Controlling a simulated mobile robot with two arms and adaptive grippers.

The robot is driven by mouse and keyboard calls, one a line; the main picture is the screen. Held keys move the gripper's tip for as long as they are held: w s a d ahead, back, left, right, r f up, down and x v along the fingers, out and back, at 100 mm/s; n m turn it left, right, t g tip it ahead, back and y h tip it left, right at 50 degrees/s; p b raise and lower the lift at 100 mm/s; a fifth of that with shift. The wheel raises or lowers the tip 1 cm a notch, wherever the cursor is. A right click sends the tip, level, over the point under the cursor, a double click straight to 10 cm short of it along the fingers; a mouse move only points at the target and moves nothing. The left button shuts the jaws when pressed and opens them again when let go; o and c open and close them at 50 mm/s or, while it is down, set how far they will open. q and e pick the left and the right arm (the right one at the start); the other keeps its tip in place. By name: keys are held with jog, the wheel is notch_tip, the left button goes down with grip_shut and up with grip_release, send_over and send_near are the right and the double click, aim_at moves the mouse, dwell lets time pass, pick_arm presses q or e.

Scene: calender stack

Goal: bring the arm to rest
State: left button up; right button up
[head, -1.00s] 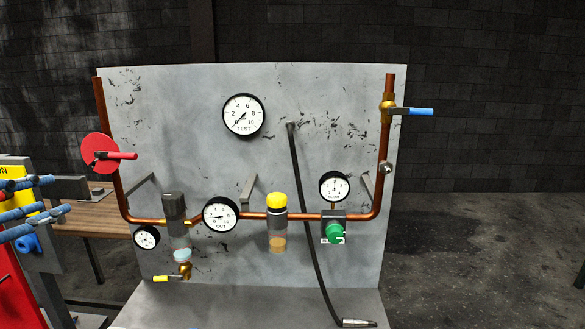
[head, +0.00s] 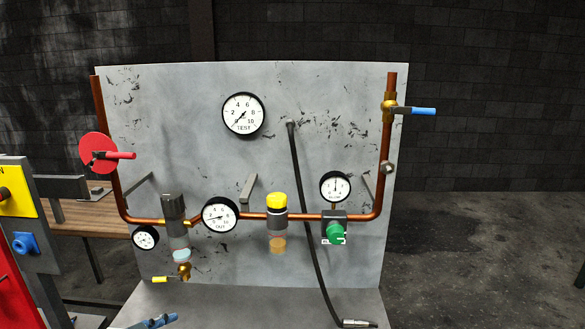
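Only the tip of a gripper, dark with blue parts, shows at the bottom edge; I take it for my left gripper (head: 158,321). It is low in front of the grey panel (head: 330,110), near the panel's base plate at its left. The rest of it and its arm are cut off by the frame, so I cannot tell whether it is open or shut. I see nothing held in the visible part. My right gripper is not in view.
The panel carries copper pipe, a red disc valve (head: 99,153), a blue-handled valve (head: 422,111), gauges and a green knob (head: 336,233). A black hose (head: 306,215) hangs down to the base. A red and grey stand with a blue knob (head: 25,244) is at left.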

pick_arm(q)
jog(key=s+d+f+n+g+y, duration=0.15)
jog(key=s+f+n+g, duration=0.35)
jog(key=s+f, duration=0.65)
jog(key=s+d+f+n+g+y, duration=0.1)
jog(key=s+d+f+n+g, duration=0.15)
jog(key=s+f+n, duration=0.85)
jog(key=s+f+m+g+b, duration=0.1)
jog(key=s+f+m, duration=0.1)
jog(key=f, duration=1)
jog(key=s+f+m+b, duration=0.1)
jog(key=f+m+b, duration=0.1)
jog(key=f, duration=1.1)
jog(key=s+a+f+g+b, duration=0.1)
jog(key=s+f, duration=0.8)
jog(key=f, duration=0.1)
jog(key=s+a+f+b, duration=0.1)
jog(key=s+a+f, duration=0.1)
jog(key=s+f, duration=0.7)
notch_tip(320, 180, down, 2)
jog(key=shift+s+a+g, duration=0.3)
jog(key=shift+g, duration=0.05)
